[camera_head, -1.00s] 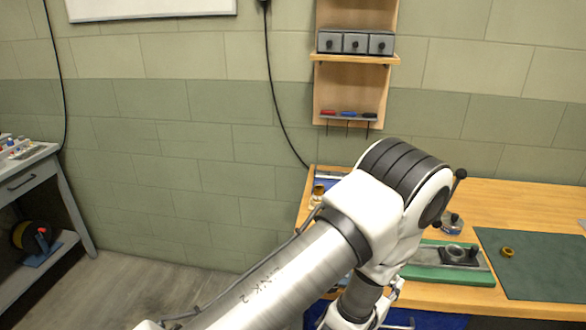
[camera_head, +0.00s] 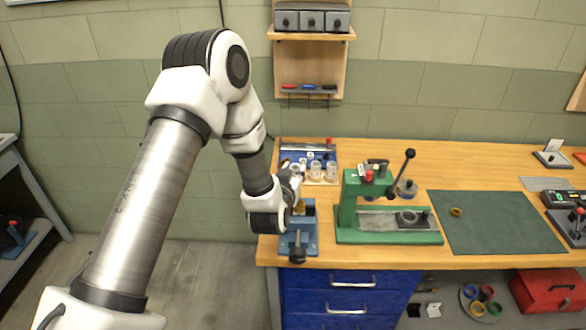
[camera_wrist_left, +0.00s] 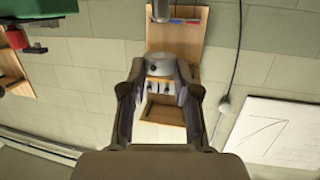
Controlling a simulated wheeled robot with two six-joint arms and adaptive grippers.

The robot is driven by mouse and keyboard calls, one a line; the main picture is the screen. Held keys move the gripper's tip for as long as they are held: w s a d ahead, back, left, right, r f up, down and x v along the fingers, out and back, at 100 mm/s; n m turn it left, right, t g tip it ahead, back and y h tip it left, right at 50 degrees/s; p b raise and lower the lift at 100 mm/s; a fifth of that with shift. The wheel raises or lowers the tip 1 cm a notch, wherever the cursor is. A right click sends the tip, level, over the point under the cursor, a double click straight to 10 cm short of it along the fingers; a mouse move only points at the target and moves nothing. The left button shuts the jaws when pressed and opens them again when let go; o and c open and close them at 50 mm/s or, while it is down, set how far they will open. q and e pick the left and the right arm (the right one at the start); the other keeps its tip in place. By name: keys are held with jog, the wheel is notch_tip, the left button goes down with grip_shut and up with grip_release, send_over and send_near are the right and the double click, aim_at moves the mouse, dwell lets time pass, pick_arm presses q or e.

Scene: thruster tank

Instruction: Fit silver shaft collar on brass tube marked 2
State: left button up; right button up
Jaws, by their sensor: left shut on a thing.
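My left gripper (camera_head: 292,196) reaches down from the left to just above a blue vise (camera_head: 298,240) near the bench's left end. In the left wrist view, my left gripper (camera_wrist_left: 160,80) is shut on the silver shaft collar (camera_wrist_left: 159,64), a short pale ring between its fingertips. The end of a tube (camera_wrist_left: 161,10) shows at the top edge, apart from the collar. A small brass-coloured piece (camera_head: 299,207) shows at the vise, partly hidden by my gripper. I cannot read a number on it. My right gripper is not in view.
A green press (camera_head: 352,205) stands right of the vise. A parts tray (camera_head: 328,152) with small cups lies behind it. A dark green mat (camera_head: 495,235) with a brass ring (camera_head: 456,212) lies further right, mostly clear. A shelf (camera_head: 312,37) hangs on the wall.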

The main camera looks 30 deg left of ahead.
pick_arm(q)
jog(key=shift+f+b, duration=2)
jog(key=shift+f, duration=0.7)
jog(key=o, duration=1)
jog(key=v, duration=1.2)
